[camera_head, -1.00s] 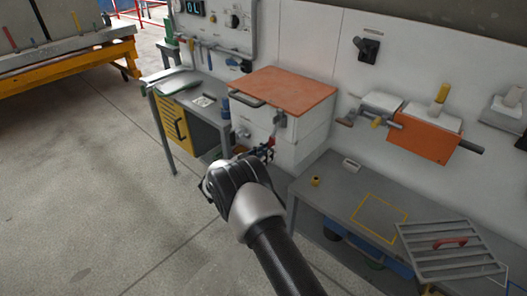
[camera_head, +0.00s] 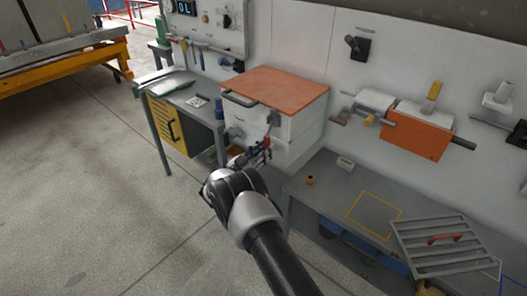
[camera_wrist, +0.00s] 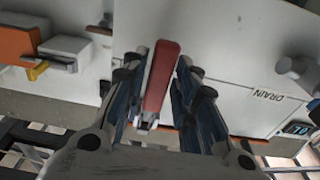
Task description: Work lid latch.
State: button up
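A white box (camera_head: 297,128) with an orange lid (camera_head: 276,88) stands against the wall bench, and its lid is down. A grey latch (camera_head: 273,118) sits on the front face near the lid's edge. Its red lever (camera_wrist: 162,76) hangs between my fingers in the wrist view. My gripper (camera_wrist: 163,72) is open, with one finger on each side of the lever. I see a gap around the lever's lower part; contact near its top cannot be told. In the head view my gripper (camera_head: 252,155) is small, in front of the box, and partly hides the lever.
A yellow cabinet (camera_head: 167,125) stands left. An orange block (camera_head: 418,132) is mounted on the wall. The floor at left is clear.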

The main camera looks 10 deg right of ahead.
jog(key=shift+o, duration=1.1)
jog(key=shift+a, duration=0.1)
jog(key=v, duration=1.2)
